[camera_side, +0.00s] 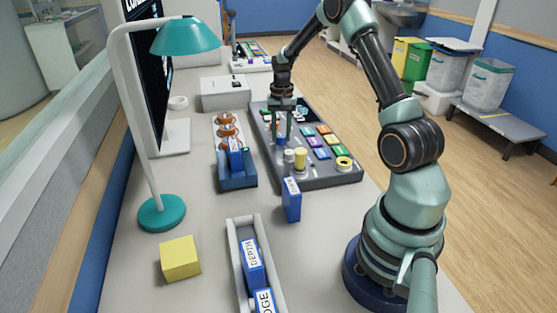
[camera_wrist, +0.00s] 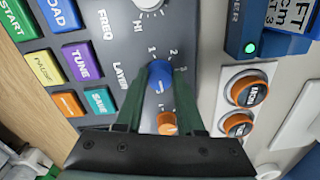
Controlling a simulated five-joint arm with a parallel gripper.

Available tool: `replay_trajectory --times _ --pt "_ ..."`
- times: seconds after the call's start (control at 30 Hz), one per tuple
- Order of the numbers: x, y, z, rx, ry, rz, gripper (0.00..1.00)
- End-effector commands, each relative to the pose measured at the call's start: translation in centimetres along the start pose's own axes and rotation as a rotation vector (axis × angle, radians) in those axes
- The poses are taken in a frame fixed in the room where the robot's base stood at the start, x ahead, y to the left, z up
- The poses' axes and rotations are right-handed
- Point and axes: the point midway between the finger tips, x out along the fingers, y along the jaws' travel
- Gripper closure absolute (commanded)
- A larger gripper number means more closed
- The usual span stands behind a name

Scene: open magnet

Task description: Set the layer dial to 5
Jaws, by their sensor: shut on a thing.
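The layer dial (camera_wrist: 160,74) is a round blue knob on the dark grey console (camera_side: 335,178), beside the word LAYER. Numbers are printed around it; 1, 2 and 3 can be made out at its upper side. Its pointer and exact setting are not clear. My gripper (camera_wrist: 159,84) has its two green fingers on either side of the knob and is shut on it. In the side view my gripper (camera_side: 281,140) reaches straight down onto the console's left part, and the dial is mostly hidden there.
An orange control (camera_wrist: 167,124) sits just below the dial. Coloured buttons (camera_wrist: 81,62) lie to its left, a FREQ knob (camera_wrist: 149,4) above. Orange round knobs (camera_wrist: 247,91) are at right. In the side view, a blue block (camera_side: 291,200) stands before the console, with a teal lamp (camera_side: 161,213) left.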

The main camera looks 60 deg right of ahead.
Motion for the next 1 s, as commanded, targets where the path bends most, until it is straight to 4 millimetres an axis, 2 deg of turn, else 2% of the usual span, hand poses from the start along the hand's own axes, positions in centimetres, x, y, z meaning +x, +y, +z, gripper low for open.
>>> replay_trajectory --times 0.4,1.0 --pt "-0.12 0.24 -0.33 0.240 0.013 -0.007 1.00" --pt "-0.14 0.23 -0.33 0.290 0.014 -0.008 1.00"
